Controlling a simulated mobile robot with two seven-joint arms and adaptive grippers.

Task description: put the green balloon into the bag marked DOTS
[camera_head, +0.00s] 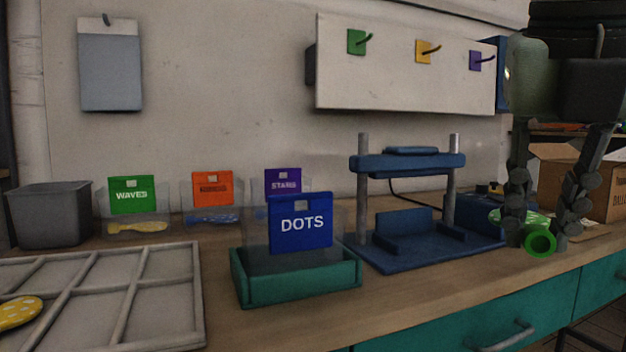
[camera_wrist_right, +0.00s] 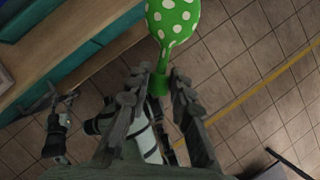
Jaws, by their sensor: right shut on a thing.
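The green balloon with white dots (camera_wrist_right: 172,22) is held by its neck in my right gripper (camera_head: 538,246). The fingers of my right gripper (camera_wrist_right: 158,88) also show in the wrist view, on both sides of the neck. The DOTS bag (camera_head: 301,223) has a blue header card and a clear body, and stands upright in a green open box (camera_head: 300,287), left of my right gripper. A small dark arm end in the wrist view may be my left gripper (camera_wrist_right: 60,122).
A blue press (camera_head: 408,162) with two posts stands between the DOTS box and my right gripper. Bags marked WAVES (camera_head: 132,194) and STARS (camera_head: 283,180) and an orange-headed bag (camera_head: 206,188) stand behind. A divided tray (camera_head: 165,270) lies at left.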

